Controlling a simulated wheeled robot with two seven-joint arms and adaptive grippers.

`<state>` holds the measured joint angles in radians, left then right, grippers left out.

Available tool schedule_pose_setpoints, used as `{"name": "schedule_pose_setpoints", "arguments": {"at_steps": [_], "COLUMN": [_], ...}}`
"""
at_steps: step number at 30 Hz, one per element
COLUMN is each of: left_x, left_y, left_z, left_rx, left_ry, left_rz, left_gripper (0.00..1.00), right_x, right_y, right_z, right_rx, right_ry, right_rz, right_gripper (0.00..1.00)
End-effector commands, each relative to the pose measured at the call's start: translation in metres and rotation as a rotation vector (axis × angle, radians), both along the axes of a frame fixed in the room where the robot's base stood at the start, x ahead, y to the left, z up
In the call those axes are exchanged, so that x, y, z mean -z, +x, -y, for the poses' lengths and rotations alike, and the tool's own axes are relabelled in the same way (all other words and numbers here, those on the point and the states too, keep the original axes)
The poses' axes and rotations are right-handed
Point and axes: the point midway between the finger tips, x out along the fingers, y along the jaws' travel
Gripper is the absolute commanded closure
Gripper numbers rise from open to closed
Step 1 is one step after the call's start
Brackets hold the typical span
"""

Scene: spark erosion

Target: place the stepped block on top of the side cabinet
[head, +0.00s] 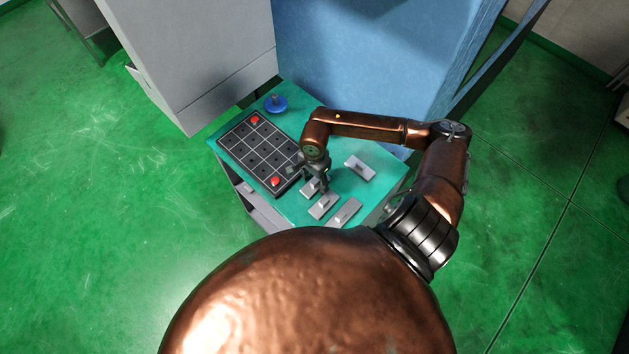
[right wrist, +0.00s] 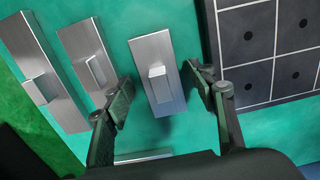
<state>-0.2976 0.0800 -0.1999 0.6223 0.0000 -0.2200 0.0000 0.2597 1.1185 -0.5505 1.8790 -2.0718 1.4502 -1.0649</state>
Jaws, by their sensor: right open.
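Several grey metal stepped blocks, each a flat plate with a smaller raised block, lie on the teal top of a low cabinet (head: 293,207), which looks like the side cabinet. One stepped block (right wrist: 158,72) lies between the fingers of my right gripper (right wrist: 160,78) in the right wrist view, nearest the black grid tray. In the head view this block (head: 309,188) is partly hidden by my right gripper (head: 325,186). The right gripper is open, points down and holds nothing. My left gripper is not in view.
A black grid tray (head: 258,153) with red pieces and a blue round piece (head: 276,104) share the top. Neighbouring blocks (right wrist: 87,62) (right wrist: 43,72) lie close by, with another (head: 360,168) farther right. Grey (head: 195,60) and blue (head: 375,60) machine bodies stand behind.

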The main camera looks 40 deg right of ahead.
Motion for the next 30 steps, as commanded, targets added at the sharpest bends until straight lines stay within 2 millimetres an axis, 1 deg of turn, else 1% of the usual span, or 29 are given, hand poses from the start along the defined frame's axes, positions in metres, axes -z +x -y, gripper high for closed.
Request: {"name": "schedule_pose_setpoints", "arguments": {"at_steps": [5,6,8,11,18,21,25,30], "left_x": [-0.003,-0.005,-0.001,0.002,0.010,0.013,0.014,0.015], "left_y": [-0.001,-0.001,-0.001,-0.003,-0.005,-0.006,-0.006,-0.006], "left_z": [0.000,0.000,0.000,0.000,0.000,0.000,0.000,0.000], "left_rx": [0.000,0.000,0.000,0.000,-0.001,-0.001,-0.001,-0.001], "left_ry": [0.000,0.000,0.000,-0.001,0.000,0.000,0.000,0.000], "left_rz": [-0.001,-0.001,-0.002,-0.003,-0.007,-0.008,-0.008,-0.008], "left_gripper": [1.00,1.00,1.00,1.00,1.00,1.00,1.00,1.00], "right_x": [-0.003,-0.005,-0.012,-0.030,-0.081,-0.099,-0.114,-0.123], "right_y": [0.000,0.000,0.001,0.001,0.002,0.001,0.001,0.000], "right_z": [0.000,0.000,0.001,0.001,0.001,0.001,0.000,0.000], "right_rx": [0.000,0.000,0.000,-0.002,-0.001,-0.001,0.000,0.001], "right_ry": [0.000,0.000,-0.002,-0.003,-0.003,-0.002,-0.001,0.000], "right_rz": [0.000,0.001,0.003,0.004,0.005,0.002,0.002,0.000], "right_gripper": [0.48,0.48,0.48,0.48,0.48,0.48,0.48,0.48]}}
